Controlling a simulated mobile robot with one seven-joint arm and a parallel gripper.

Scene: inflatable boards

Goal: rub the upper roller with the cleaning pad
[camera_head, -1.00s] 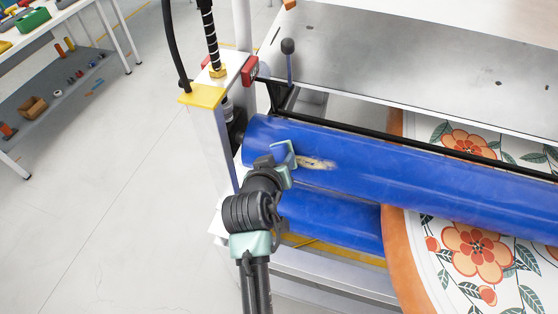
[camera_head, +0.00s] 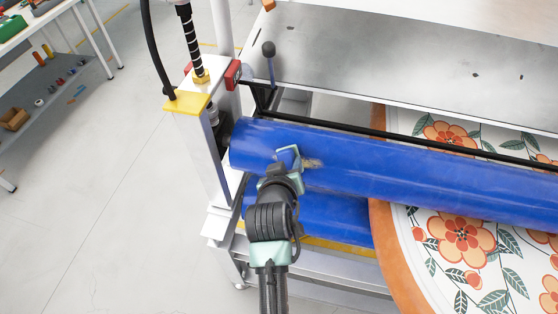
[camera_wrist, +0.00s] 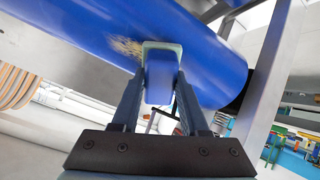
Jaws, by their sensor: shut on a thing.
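The upper roller (camera_head: 400,170) is a long blue cylinder with a tan, scuffed smudge (camera_head: 312,163) near its left end. The smudge also shows in the wrist view (camera_wrist: 127,46), beside the pad. My gripper (camera_head: 284,166) is at the roller's front face, just left of the visible smudge. It is shut on the blue cleaning pad (camera_wrist: 160,78), whose pale green edge shows at the top. The pad appears to be against the roller, but the exact contact is hidden. The lower roller (camera_head: 335,218) is blue and lies below, partly behind my arm.
A post with a yellow-topped bracket (camera_head: 187,102) and a black-knobbed lever (camera_head: 269,62) stand at the roller's left end. A flower-printed board (camera_head: 400,270) with an orange edge lies between the rollers.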

